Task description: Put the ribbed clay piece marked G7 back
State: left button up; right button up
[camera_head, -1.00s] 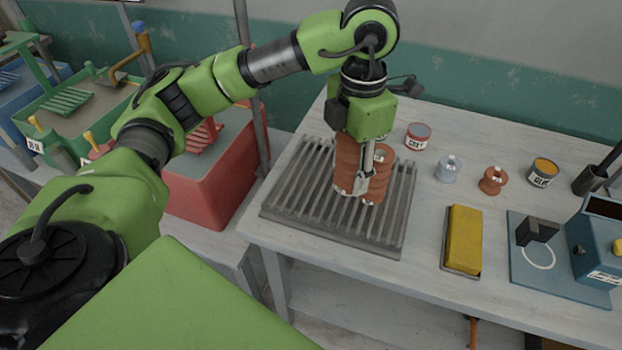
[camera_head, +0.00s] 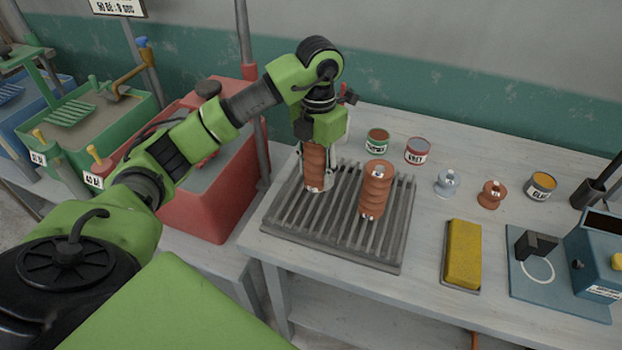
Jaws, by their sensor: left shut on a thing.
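My left gripper (camera_head: 318,180) is shut on a ribbed, reddish-brown clay piece (camera_head: 315,165), which is upright over the left part of a grey slatted rack (camera_head: 400,225). I cannot tell whether its lower end touches the slats. A second ribbed clay piece (camera_head: 375,190) stands upright on the rack, to the right of the gripper and apart from it. A small pale mark shows on its top, too small to read. No G7 mark is legible on either piece. My right gripper is not in view.
Behind the rack are a green-banded can (camera_head: 377,141) and a red-banded can (camera_head: 416,151). To the right are a grey spool (camera_head: 447,183), a brown spool (camera_head: 491,194), a glue can (camera_head: 541,186) and a yellow block (camera_head: 463,254). A red tank (camera_head: 215,190) stands left of the table.

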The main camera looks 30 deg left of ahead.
aim_at(311, 177)
pick_arm(q)
jog(key=shift+w+a+f, duration=0.35)
jog(key=shift+a+f, duration=0.45)
jog(key=shift+a, duration=0.05)
jog(key=f, duration=0.1)
jog(key=f+p, duration=0.1)
jog(key=p, duration=0.1)
jog(key=shift+w+a+f, duration=0.1)
jog(key=shift+a+f, duration=0.15)
jog(key=shift+f, duration=0.65)
jog(key=shift+f, duration=0.1)
jog(key=o, duration=1.2)
jog(key=shift+f, duration=0.15)
jog(key=o, duration=0.4)
